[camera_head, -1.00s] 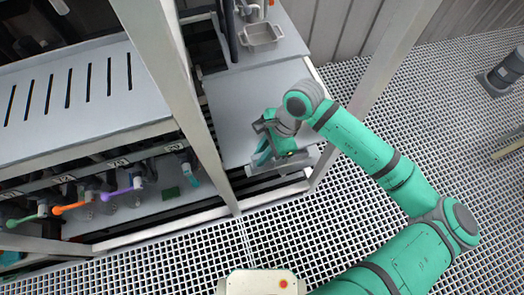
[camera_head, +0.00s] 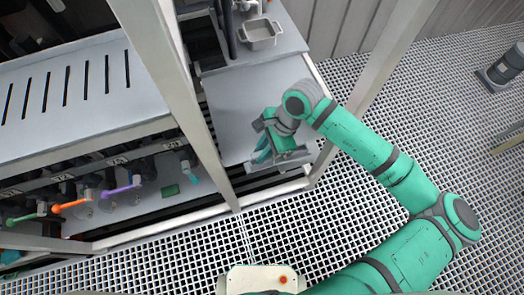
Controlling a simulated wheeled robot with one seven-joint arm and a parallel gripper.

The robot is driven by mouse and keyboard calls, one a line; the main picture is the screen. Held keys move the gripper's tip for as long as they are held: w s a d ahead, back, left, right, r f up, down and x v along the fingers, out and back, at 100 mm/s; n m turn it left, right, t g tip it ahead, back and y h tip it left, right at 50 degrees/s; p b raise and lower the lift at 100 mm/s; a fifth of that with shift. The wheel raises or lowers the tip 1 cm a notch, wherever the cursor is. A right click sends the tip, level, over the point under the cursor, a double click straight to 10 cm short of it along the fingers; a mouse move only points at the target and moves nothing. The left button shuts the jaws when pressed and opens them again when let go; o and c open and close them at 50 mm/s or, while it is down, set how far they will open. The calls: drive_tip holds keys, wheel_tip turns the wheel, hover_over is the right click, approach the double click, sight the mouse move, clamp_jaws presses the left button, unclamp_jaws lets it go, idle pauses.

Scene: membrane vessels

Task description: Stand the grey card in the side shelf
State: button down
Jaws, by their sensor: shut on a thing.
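My gripper (camera_head: 268,148) is at the front part of the side shelf (camera_head: 235,100), a light grey flat surface right of the white post. It is shut, seen from above and behind. A thin, long grey piece (camera_head: 294,158) lies across the front of the gripper near the shelf's front edge; it looks like the grey card, held in the jaws. The fingertips are mostly hidden by the wrist, so the exact grip and any contact with the shelf cannot be told.
A grey tray (camera_head: 260,36) stands at the back of the shelf. White frame posts (camera_head: 178,85) (camera_head: 385,75) rise on both sides of it. At left are a slotted bench (camera_head: 75,85) and coloured valve handles (camera_head: 70,205). The grating floor at right is mostly clear.

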drive_tip(key=shift+f, duration=0.1)
drive_tip(key=c, duration=1.6)
unclamp_jaws()
drive_tip(key=shift+s+a, duration=0.1)
drive_tip(key=v, duration=1)
drive_tip(key=shift+r, duration=0.4)
drive_tip(key=shift+w, duration=0.2)
drive_tip(key=shift+s+d, duration=0.1)
drive_tip(key=shift+d, duration=0.15)
drive_tip(key=shift+a, duration=0.25)
